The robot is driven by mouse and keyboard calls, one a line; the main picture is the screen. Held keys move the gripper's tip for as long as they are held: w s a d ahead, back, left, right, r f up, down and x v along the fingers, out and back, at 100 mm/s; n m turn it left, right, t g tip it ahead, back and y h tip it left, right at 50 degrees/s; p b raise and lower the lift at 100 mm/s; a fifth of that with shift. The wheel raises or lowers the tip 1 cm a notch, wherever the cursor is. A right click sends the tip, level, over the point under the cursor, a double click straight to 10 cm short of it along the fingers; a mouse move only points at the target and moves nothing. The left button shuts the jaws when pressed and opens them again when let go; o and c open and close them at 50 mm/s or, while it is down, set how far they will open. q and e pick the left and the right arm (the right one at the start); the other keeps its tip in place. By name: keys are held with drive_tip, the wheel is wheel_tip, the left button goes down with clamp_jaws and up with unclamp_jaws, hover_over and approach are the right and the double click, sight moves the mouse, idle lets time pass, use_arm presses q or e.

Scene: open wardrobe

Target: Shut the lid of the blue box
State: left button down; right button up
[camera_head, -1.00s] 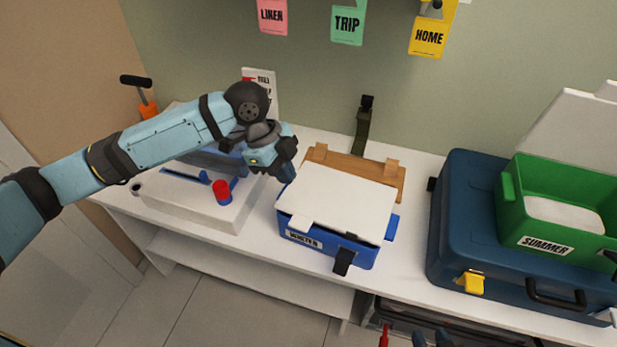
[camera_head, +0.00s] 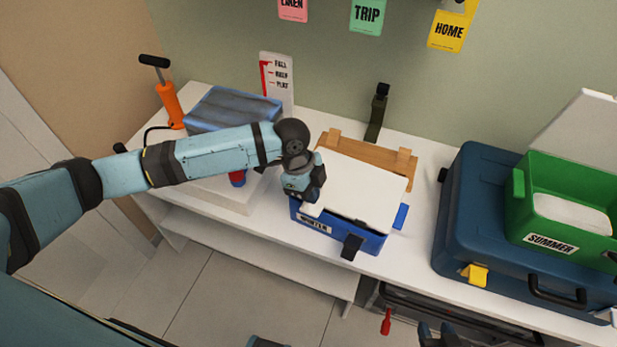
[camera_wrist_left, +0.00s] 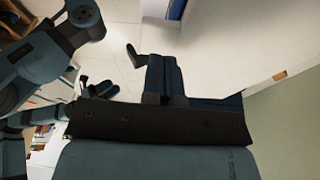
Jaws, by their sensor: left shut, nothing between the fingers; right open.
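The blue box (camera_head: 340,230) with a label on its front stands on the white bench. Its white lid (camera_head: 365,190) lies over the top, close to the rim; I cannot tell whether it is fully seated. A black latch (camera_head: 352,246) hangs at the front, and a blue handle (camera_head: 401,216) sticks out at the right. My left gripper (camera_head: 312,198) is shut and empty at the lid's left edge, hiding that corner; contact is unclear. The left wrist view shows its dark closed fingers (camera_wrist_left: 164,78) before a pale surface. My right gripper (camera_head: 436,336) is open at the bottom edge, partly cut off.
A wooden board (camera_head: 345,150) lies behind the box. A navy suitcase (camera_head: 462,225) with a green SUMMER box (camera_head: 550,243) stands to the right. A striped blue bundle (camera_head: 232,108) and orange pump (camera_head: 168,103) are at the left. Bare bench separates box and suitcase.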

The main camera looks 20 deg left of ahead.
sight(309, 208)
use_arm(q)
drive_tip(key=shift+f, duration=0.6)
drive_tip(key=shift+s+f, duration=0.2)
drive_tip(key=shift+f, duration=0.45)
drive_tip(key=shift+s+f, duration=0.2)
drive_tip(key=shift+f, duration=0.5)
